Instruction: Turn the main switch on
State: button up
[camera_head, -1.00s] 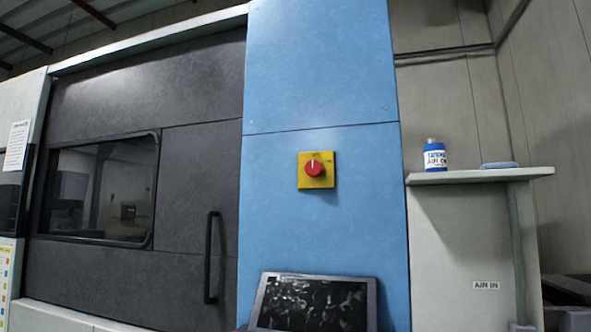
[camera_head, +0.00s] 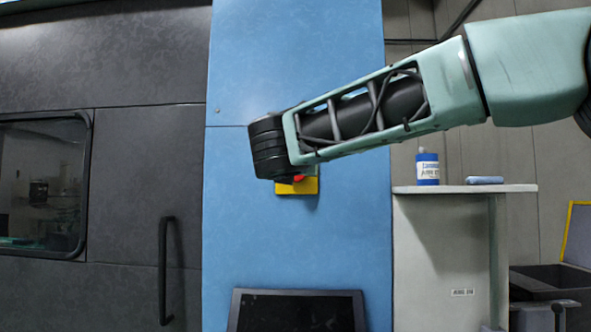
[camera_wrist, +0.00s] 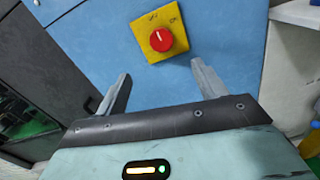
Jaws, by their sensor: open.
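The main switch is a red round knob (camera_wrist: 161,41) on a yellow square plate (camera_wrist: 159,38), fixed to the blue machine panel (camera_wrist: 110,50). A white mark on the knob points roughly at the left label of the plate. In the head view my arm hides most of the switch; only the lower part of the yellow plate (camera_head: 297,188) and a bit of red show. My gripper (camera_wrist: 161,82) is open and empty, its fingers apart below the knob in the wrist view and not touching it. The fingers are hidden in the head view.
A dark screen (camera_head: 297,311) juts out below the switch. A black door handle (camera_head: 166,270) stands to the left. A shelf (camera_head: 465,189) at the right holds a blue-and-white bottle (camera_head: 427,167) and a folded blue cloth (camera_head: 484,180).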

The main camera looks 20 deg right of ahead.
jog(key=p+x, duration=0.7)
jog(key=x, duration=1)
jog(key=shift+f, duration=0.1)
jog(key=c, duration=1)
